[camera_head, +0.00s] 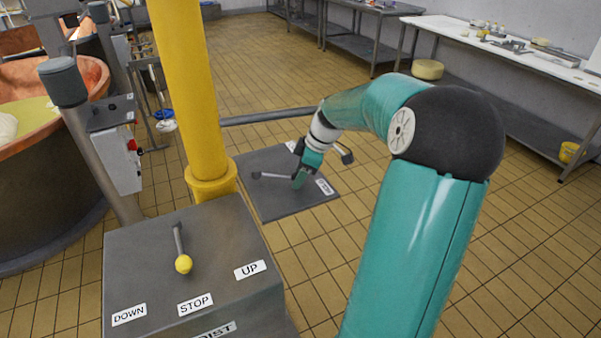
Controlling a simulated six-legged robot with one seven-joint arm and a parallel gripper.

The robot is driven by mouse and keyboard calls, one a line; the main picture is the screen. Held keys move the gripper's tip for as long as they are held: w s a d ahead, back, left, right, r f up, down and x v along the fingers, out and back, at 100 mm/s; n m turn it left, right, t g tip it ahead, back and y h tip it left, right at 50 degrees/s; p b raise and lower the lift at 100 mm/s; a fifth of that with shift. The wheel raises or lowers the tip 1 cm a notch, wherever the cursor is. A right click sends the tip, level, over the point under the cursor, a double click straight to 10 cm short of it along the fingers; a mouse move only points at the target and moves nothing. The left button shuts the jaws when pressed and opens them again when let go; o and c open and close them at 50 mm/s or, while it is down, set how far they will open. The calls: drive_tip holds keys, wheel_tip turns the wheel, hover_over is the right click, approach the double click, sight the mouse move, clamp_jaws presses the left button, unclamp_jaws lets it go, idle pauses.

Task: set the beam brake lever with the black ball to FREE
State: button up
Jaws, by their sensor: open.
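I cannot tell whether that left end is the pivot or the black ball; the lever's right end is hidden by my gripper. My gripper (300,181), teal and open, points down at the lever's right end. Contact cannot be told.
A nearer grey hoist box (215,240) bears a yellow-ball lever (183,264) and labels DOWN, STOP and UP. A yellow post (190,90) rises behind it. A copper vat (40,150) stands at left, a workbench (500,40) at right. Tiled floor is clear between.

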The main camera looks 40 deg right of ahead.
drive_tip(key=shift+w+f, duration=0.15)
drive_tip(key=shift+w, duration=0.05)
clamp_jaws()
drive_tip(key=shift+w+d+n+g+y, duration=0.45)
drive_tip(key=shift+w+d+n, duration=0.8)
drive_tip(key=shift+n, duration=0.35)
unclamp_jaws()
drive_tip(key=shift+s, duration=0.1)
